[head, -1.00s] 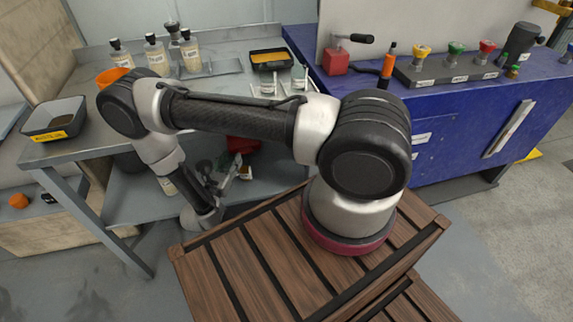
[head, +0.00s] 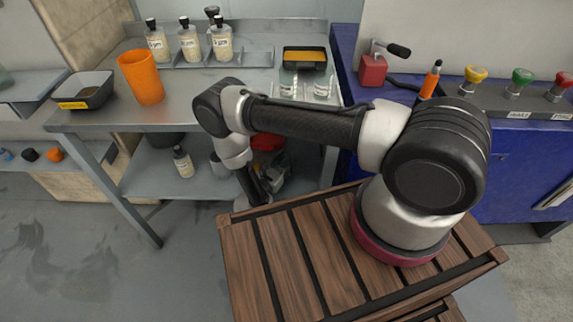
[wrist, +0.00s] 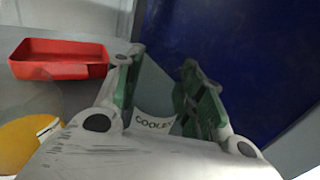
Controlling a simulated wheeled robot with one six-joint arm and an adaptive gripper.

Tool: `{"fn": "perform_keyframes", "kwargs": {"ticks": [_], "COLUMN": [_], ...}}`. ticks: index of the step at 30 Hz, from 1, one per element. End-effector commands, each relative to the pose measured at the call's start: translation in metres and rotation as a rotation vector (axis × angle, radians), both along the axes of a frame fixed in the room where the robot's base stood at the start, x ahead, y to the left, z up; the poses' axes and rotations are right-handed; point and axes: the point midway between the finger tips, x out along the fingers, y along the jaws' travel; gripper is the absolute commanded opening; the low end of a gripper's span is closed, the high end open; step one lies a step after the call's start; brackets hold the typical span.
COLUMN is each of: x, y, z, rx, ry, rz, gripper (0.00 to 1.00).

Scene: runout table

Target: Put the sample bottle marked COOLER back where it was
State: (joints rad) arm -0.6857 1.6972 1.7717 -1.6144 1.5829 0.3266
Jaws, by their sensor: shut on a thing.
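In the wrist view my gripper (wrist: 162,60) has its two green-padded fingers on either side of a pale, grey-looking bottle with a label reading COOLER (wrist: 153,122). It is shut on this sample bottle. In the head view my gripper (head: 275,178) is low, by the lower shelf of the grey bench, partly hidden by my arm; the held bottle cannot be made out clearly there. Several similar black-capped bottles (head: 190,42) stand upright at a grey rack (head: 255,57) on the bench top. The rack's right part is bare.
Another bottle (head: 183,163) stands on the lower shelf (head: 150,183), near a red tray (wrist: 58,68). A blue cabinet (wrist: 230,50) borders the right side.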

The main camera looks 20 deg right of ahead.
Motion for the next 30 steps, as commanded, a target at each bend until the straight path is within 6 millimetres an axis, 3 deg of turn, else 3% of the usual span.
{"fn": "perform_keyframes", "kwargs": {"ticks": [4, 15, 16, 19, 30], "x": [0.000, 0.000, 0.000, 0.000, 0.000], "y": [0.000, 0.000, 0.000, 0.000, 0.000], "z": [-0.018, -0.023, -0.023, -0.022, -0.019], "rx": [0.000, 0.000, 0.000, 0.000, 0.001], "ry": [0.000, 0.000, 0.000, 0.000, -0.001], "rz": [0.000, 0.000, 0.000, 0.000, 0.000], "gripper": [0.17, 0.17, 0.42, 0.60, 0.60]}}
